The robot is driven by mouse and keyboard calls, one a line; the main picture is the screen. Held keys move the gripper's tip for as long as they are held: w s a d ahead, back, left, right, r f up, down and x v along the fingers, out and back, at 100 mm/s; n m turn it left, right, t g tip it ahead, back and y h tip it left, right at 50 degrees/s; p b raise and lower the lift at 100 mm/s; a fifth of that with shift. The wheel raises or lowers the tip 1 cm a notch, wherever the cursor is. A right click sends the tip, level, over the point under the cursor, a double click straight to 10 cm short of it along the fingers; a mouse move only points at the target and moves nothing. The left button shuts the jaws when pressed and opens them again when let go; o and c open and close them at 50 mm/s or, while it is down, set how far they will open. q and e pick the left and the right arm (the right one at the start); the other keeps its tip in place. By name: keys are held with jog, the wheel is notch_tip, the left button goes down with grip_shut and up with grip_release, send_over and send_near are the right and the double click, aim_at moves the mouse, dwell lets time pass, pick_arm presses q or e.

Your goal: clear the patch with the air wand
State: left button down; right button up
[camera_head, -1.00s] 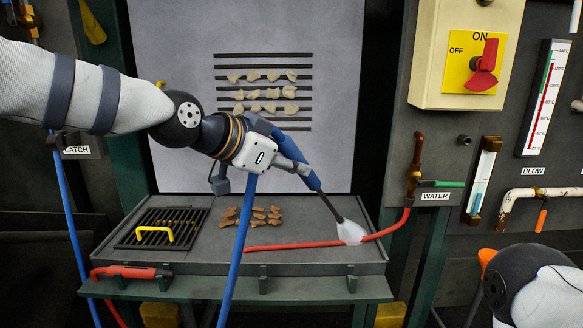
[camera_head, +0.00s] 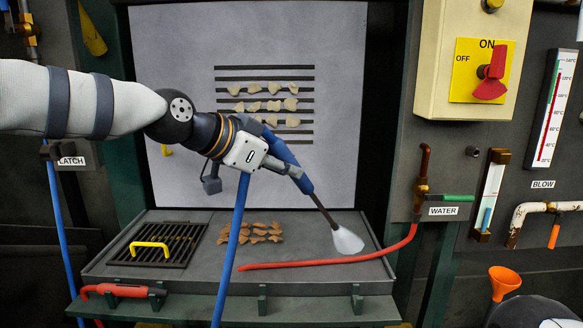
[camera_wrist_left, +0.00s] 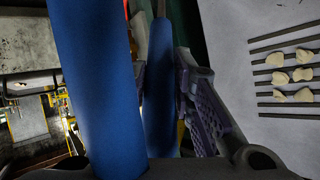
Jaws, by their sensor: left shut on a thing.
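My left gripper (camera_head: 270,160) is shut on the blue handle of the air wand (camera_head: 287,165). The wand slopes down to the right. Its thin dark tube ends in a pale, flared white shape (camera_head: 347,241), which shows over the tray; I cannot tell whether that is a nozzle or an air jet. The patch appears to be the grey panel behind, with dark slats (camera_head: 265,67) and rows of beige lumps (camera_head: 272,106). In the left wrist view, a blue hose (camera_wrist_left: 88,80) and the wand handle (camera_wrist_left: 160,85) hide much of the scene. The right gripper is out of view.
The tray (camera_head: 310,225) holds brown pieces (camera_head: 262,235), a grate with a yellow handle (camera_head: 150,248) and a red hose (camera_head: 320,262). A blue hose (camera_head: 232,250) hangs in front. Right: a red switch (camera_head: 490,80), water valve (camera_head: 445,198) and orange funnel (camera_head: 504,280).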

pick_arm(q)
jog(key=a, duration=1.3)
jog(key=shift+s+a, duration=0.2)
jog(key=shift+a, duration=0.15)
dwell(0.9)
